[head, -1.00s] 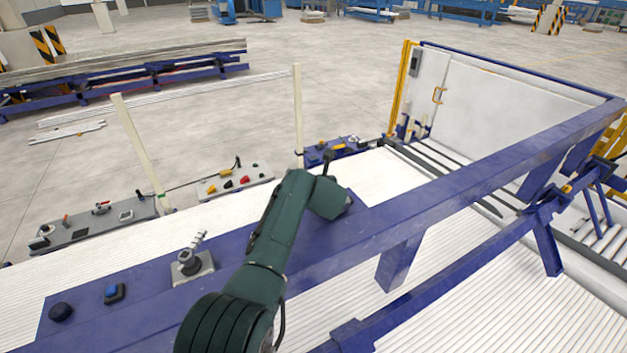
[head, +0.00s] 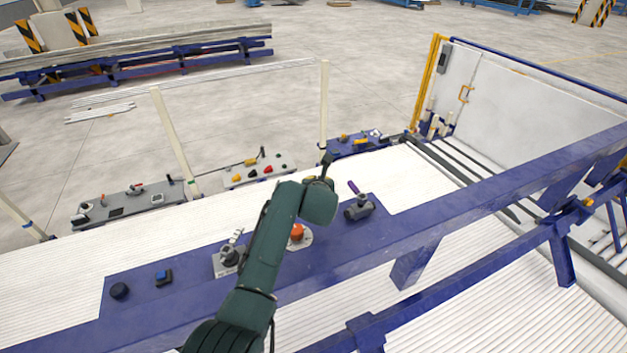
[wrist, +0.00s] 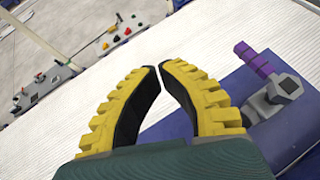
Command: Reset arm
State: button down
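My dark green arm (head: 262,250) reaches over the blue beam in the head view, with its wrist end above the white pipes. My gripper (wrist: 159,67) shows in the wrist view as two yellow-and-black fingers. Their tips come together with nothing between them. In the head view the fingers are small and mostly hidden by the wrist. A grey fixture with a purple handle (wrist: 280,90) is to the right of the fingers, apart from them. The same fixture (head: 359,208) sits on the blue plate right of my wrist in the head view.
On the blue plate are a red-orange button (head: 297,232), a grey joystick (head: 229,257) and a blue button (head: 163,277). White pipes (head: 60,285) lie around the plate. Control panels (head: 130,203) stand behind, with cream posts (head: 324,105). A blue beam (head: 450,205) runs right.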

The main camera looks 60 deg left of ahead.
dwell(0.5)
jog(key=w+d+r+n+t, duration=0.3)
jog(key=w+d+r+n, duration=0.15)
jog(key=d, duration=0.35)
jog(key=w+d+r+n+t, duration=0.2)
jog(key=w+d+r+n, duration=0.1)
jog(key=w+d+r, duration=0.4)
jog(key=d+r+n+t+h, duration=0.25)
jog(key=d+r, duration=0.25)
jog(key=d, duration=0.5)
jog(key=d+r+n+t+h, duration=0.1)
jog(key=d+r+n+t, duration=0.25)
jog(key=d, duration=0.65)
jog(key=s+d+r+n+t+h, duration=0.2)
jog(key=s+d+r+n+h, duration=0.2)
jog(key=s+d, duration=0.6)
jog(key=s+d+r+n+t+h, duration=0.3)
jog(key=s+d+r+n, duration=0.3)
jog(key=d, duration=0.9)
jog(key=s+r, duration=0.3)
jog(key=s, duration=0.1)
jog(key=shift+s+h, duration=0.15)
jog(key=shift+h, duration=0.2)
jog(key=shift+r, duration=0.1)
